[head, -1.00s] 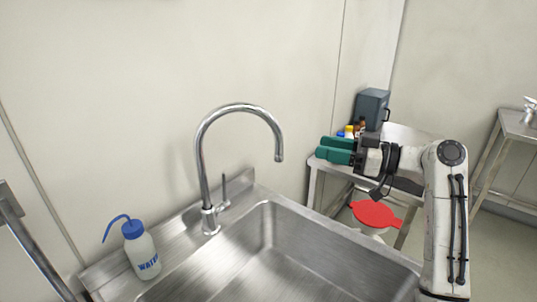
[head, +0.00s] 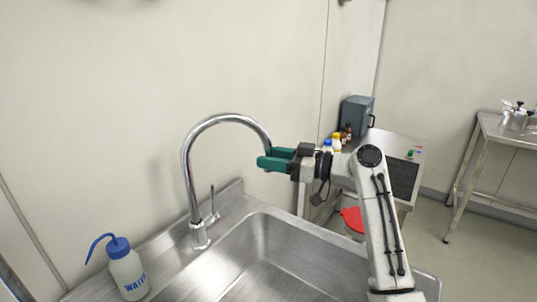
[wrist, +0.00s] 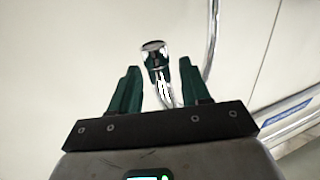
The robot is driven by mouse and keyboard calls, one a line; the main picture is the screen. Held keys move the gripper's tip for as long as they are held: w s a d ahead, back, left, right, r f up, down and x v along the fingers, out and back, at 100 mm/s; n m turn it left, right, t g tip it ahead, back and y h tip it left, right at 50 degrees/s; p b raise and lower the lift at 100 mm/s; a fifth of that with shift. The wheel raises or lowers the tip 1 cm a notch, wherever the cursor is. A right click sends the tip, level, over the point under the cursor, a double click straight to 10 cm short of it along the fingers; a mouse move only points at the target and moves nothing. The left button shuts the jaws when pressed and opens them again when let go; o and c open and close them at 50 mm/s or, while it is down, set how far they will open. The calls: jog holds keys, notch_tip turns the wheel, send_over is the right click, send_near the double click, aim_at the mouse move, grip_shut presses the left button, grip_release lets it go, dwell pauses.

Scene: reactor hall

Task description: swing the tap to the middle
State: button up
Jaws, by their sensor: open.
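The chrome tap (head: 187,172) stands at the back rim of the steel sink (head: 262,228). Its gooseneck arches to the right and its side lever (head: 213,200) points up. My gripper (head: 268,157), with green fingers, is at the spout's outlet end. In the head view the fingers hide the spout's tip.
A wash bottle (head: 127,273) with a blue cap stands left of the sink. Behind my arm are a steel bench (head: 415,143), a grey box (head: 356,115), small bottles (head: 337,142) and a red lid (head: 352,218). Another table (head: 490,125) is at far right. The sink basin is empty.

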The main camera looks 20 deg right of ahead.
jog(key=shift+w+a, duration=0.35)
jog(key=shift+a, duration=0.1)
grip_shut()
dwell(0.4)
